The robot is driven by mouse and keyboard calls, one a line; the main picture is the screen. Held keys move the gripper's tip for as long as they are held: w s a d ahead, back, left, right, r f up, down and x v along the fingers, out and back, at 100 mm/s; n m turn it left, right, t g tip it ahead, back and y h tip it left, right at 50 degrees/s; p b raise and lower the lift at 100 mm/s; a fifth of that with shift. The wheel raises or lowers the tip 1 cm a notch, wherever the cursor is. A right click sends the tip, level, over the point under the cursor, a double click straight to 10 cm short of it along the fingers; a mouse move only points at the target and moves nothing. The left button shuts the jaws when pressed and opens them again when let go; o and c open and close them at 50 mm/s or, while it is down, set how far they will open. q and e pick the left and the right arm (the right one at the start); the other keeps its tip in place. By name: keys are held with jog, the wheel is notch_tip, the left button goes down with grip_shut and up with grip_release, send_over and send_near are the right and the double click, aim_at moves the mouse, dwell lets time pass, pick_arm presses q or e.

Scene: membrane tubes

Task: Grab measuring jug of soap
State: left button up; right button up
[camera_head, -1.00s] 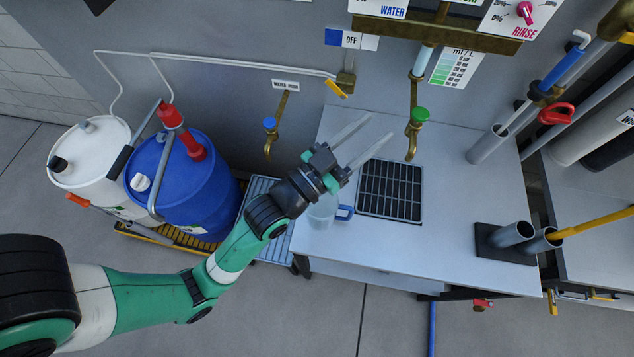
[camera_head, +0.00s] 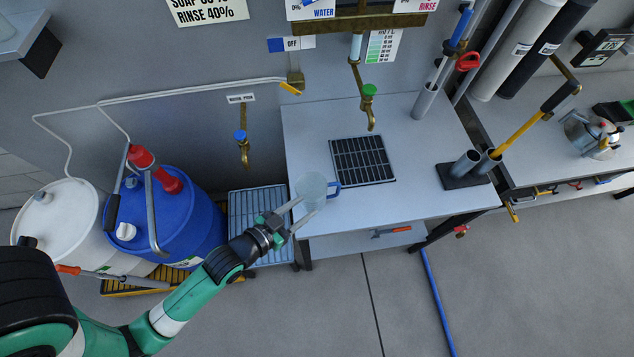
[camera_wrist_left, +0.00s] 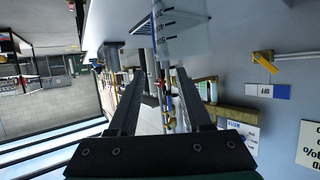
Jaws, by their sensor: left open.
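The measuring jug (camera_head: 312,187) is clear with a blue handle and stands on the left front part of the grey bench top, beside the black grate. Its contents cannot be made out. It also shows large at the top of the left wrist view (camera_wrist_left: 182,32). My left gripper (camera_head: 306,208) is open, with its two long fingers reaching toward the jug from the front left. In the left wrist view both fingers (camera_wrist_left: 160,82) are apart, with nothing held between them. Whether a finger touches the jug cannot be told. My right gripper is not in view.
The black grate (camera_head: 363,160) lies right of the jug under a green-handled tap (camera_head: 369,105). Blue (camera_head: 180,215) and white (camera_head: 65,230) drums stand left. Upright tubes (camera_head: 466,163) stand in a holder at the bench's right. A blue-handled tap (camera_head: 241,150) hangs left.

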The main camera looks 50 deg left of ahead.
aim_at(317, 199)
pick_arm(q)
jog(key=b+x, duration=0.2)
jog(key=x, duration=0.1)
jog(key=b+x, duration=0.2)
jog(key=x, duration=0.2)
jog(key=shift+f, duration=0.25)
jog(key=shift+w+a+b, duration=0.1)
jog(key=shift+w+b, duration=0.25)
jog(key=shift+w, duration=0.05)
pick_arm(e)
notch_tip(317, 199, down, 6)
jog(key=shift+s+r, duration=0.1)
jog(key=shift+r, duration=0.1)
pick_arm(q)
grip_shut()
jog(key=shift+s, duration=0.1)
